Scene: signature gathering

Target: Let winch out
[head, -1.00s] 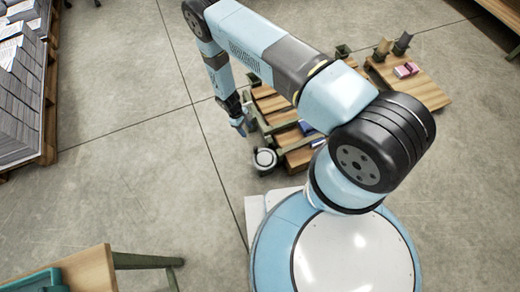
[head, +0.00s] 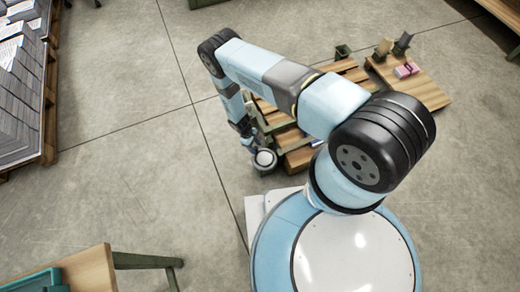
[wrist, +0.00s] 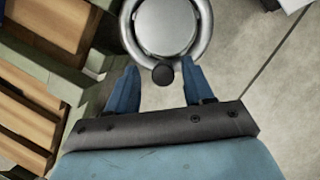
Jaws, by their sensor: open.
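The winch shows as a round grey wheel (wrist: 165,27) with a pale hub at the top of the wrist view. A small dark knob (wrist: 163,75) sits on the rim's near edge. In the head view the wheel (head: 264,160) is at the front left corner of a wooden slatted structure. My gripper (wrist: 160,82) is open, with its two blue fingers on either side of the knob in the picture. I cannot tell whether the fingers are level with the knob or above it. No contact is visible. In the head view my gripper (head: 250,143) is right by the wheel.
Wooden slats (wrist: 28,115) with green framing lie left of my gripper. A low wooden table (head: 425,88) with a pink item (head: 406,70) stands at the upper right. Paper stacks (head: 22,95) are at the far left. Open concrete floor (head: 140,160) lies left of the winch.

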